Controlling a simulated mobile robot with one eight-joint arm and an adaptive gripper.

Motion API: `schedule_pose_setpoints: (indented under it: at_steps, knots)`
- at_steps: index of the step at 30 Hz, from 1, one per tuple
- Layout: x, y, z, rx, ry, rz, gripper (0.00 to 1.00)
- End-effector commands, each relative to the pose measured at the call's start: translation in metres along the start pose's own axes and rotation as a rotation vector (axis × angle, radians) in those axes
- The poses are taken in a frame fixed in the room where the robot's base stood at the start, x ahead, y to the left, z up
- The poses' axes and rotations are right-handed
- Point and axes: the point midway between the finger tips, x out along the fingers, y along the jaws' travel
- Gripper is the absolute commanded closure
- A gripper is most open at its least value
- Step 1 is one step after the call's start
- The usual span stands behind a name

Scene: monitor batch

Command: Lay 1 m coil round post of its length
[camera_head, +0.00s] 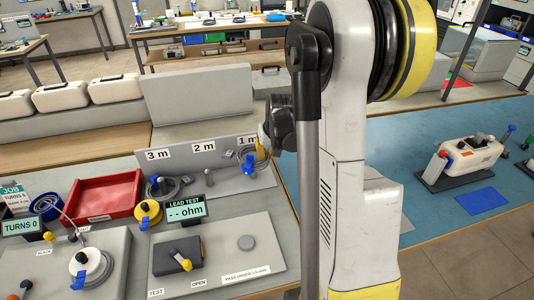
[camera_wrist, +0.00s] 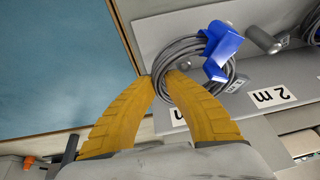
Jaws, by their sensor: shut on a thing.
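A grey cable coil (camera_head: 262,163) with a blue clip (camera_head: 248,165) is at the 1 m label (camera_head: 244,141) on the grey rack. In the wrist view the coil (camera_wrist: 190,42) and clip (camera_wrist: 222,50) lie at my fingertips. A short grey post end (camera_wrist: 184,63) shows inside the loop, so the coil appears to be round the 1 m post. My gripper (camera_wrist: 166,82) is shut on the coil's near edge with its yellow fingers. In the head view my gripper (camera_head: 263,142) is partly hidden by my arm.
The 2 m post (camera_head: 209,177) is bare. Another coil (camera_head: 166,187) lies at the 3 m label (camera_head: 158,155).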

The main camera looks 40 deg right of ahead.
Motion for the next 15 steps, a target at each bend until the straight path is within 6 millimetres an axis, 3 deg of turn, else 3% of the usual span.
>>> schedule_pose_setpoints:
  at_steps: [15]
  knots:
    - [0.057, 0.003, 0.023, 0.000, 0.000, 0.000, 1.00]
